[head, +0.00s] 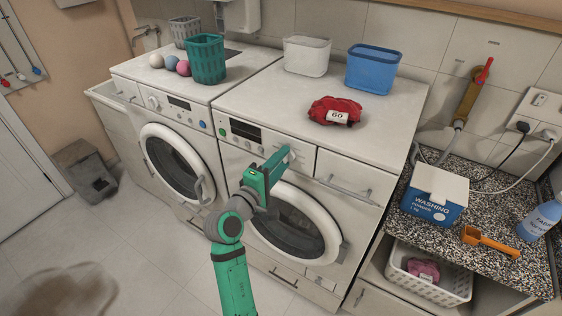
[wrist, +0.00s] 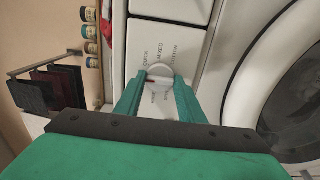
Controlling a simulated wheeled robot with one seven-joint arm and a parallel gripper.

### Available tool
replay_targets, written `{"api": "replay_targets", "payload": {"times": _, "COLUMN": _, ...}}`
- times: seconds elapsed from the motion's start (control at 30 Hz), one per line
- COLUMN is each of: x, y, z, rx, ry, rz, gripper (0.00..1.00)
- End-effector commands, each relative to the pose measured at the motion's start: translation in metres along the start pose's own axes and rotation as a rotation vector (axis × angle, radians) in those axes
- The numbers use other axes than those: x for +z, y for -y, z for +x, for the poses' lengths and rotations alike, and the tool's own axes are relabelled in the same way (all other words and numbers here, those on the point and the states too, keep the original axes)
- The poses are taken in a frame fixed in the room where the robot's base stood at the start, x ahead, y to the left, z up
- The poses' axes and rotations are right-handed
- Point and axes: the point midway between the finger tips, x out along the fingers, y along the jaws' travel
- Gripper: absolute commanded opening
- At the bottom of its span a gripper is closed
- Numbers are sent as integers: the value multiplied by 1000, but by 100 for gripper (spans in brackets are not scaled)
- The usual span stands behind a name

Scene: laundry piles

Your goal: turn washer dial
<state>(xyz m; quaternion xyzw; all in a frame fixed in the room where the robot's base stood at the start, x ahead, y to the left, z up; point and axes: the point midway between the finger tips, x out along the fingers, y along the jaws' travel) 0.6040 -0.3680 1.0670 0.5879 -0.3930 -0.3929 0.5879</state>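The washer dial (head: 291,154) is a round white knob on the front panel of the right-hand washing machine (head: 324,163). In the wrist view the dial (wrist: 160,72) shows a small reddish mark and printed labels such as QUICK and MIXED above it. My green gripper (head: 283,160) reaches the panel at the dial. In the wrist view the two fingers of my gripper (wrist: 160,80) stand apart, one on each side of the dial. I cannot tell whether they press on it. The dial's lower part lies between the fingers.
A second washer (head: 165,95) stands to the left. A drawer handle (head: 343,188) juts out right of the panel. The floor (head: 150,225) at left is mostly clear.

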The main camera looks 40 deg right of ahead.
Motion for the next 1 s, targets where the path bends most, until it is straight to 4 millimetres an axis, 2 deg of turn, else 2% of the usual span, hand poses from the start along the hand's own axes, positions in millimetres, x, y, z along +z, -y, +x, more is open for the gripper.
{"api": "replay_targets", "payload": {"times": 0.27, "x": 0, "y": 0, "z": 0, "rx": 0, "ry": 0, "rz": 21, "gripper": 13}}
{"api": "replay_targets", "payload": {"times": 0.47, "x": 0, "y": 0, "z": 0, "rx": 0, "ry": 0, "rz": 105, "gripper": 13}}
{"api": "replay_targets", "payload": {"times": 1.0, "x": 0, "y": 1, "z": -1, "rx": -1, "ry": -1, "rz": 583, "gripper": 13}}
